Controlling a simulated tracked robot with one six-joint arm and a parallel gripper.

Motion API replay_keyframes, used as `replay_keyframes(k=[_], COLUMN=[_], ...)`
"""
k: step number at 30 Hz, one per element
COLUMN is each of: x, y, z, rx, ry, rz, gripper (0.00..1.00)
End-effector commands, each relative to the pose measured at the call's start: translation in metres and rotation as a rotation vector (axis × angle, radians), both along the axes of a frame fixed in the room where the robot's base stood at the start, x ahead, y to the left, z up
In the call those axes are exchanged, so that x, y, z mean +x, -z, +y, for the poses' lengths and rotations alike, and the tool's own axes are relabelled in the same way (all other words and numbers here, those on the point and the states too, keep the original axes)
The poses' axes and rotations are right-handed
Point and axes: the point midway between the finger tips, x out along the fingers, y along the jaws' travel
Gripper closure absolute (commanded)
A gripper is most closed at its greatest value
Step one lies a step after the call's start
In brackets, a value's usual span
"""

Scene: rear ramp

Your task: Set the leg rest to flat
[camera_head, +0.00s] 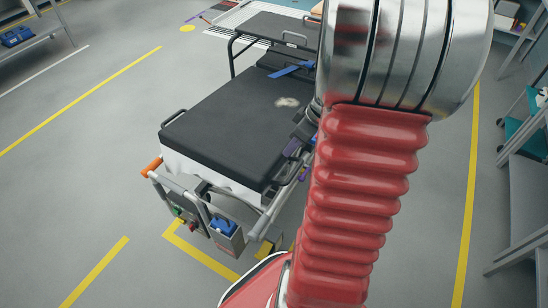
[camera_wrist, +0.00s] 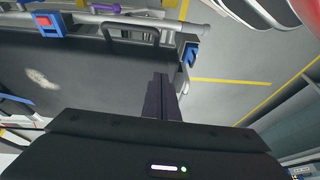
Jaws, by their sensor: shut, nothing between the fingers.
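A stretcher with a black mattress (camera_head: 225,115) stands left of my arm in the head view. Its near long section, apparently the leg rest, looks level with no clear bend. The mattress also fills the left of the wrist view (camera_wrist: 85,75). My gripper (camera_wrist: 162,78) is shut and empty, its dark fingers together at the mattress edge; I cannot tell whether they touch it. In the wrist view a blue clip (camera_wrist: 191,53) sits on the frame just beyond the fingertips, and a purple handle (camera_wrist: 105,8) lies along the far rail. My arm hides part of the stretcher's right side.
An orange grip (camera_head: 151,167) and a grey box with a blue item (camera_head: 223,229) are at the stretcher's near end. A blue strap (camera_head: 290,70) crosses the mattress. Shelving (camera_head: 525,200) stands at the right. Grey floor with yellow lines is free on the left.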

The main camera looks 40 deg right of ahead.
Motion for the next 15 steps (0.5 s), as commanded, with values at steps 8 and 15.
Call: replay_keyframes(k=[8, 15], x=[-0.012, -0.012], y=[0.023, 0.023], z=[-0.03, -0.03], rx=[0.007, 0.005], ry=[-0.01, -0.012], rz=[-0.027, -0.028], gripper=[1.0, 1.0])
